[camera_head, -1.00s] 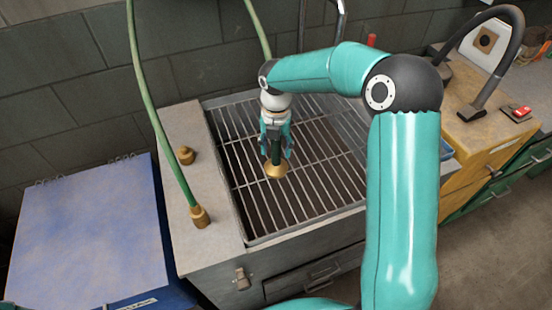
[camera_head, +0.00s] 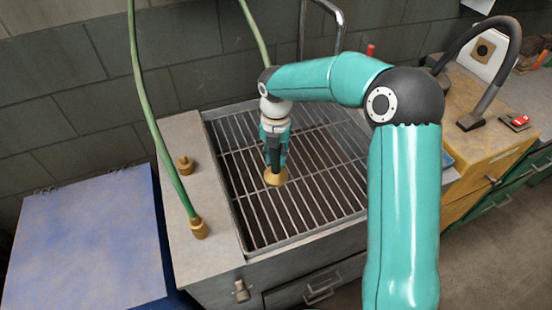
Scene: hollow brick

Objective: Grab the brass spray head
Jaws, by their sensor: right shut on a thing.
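The brass spray head (camera_head: 275,177) shows as a round golden disc below the fingers of my right gripper (camera_head: 273,154). The gripper points down over the wire grid of the sink and is shut on the spray head's upper part, which the fingers mostly hide. I cannot tell whether the disc touches the grid or hangs just above it. My right arm comes in from the right side of the view. My left gripper is not in view.
The metal grid (camera_head: 318,196) fills the sink basin. A green hose (camera_head: 151,110) ends in a brass fitting (camera_head: 199,229) on the left ledge, near a small brass knob (camera_head: 185,164). A blue pad (camera_head: 85,245) lies at left. A black gooseneck (camera_head: 490,60) stands at right.

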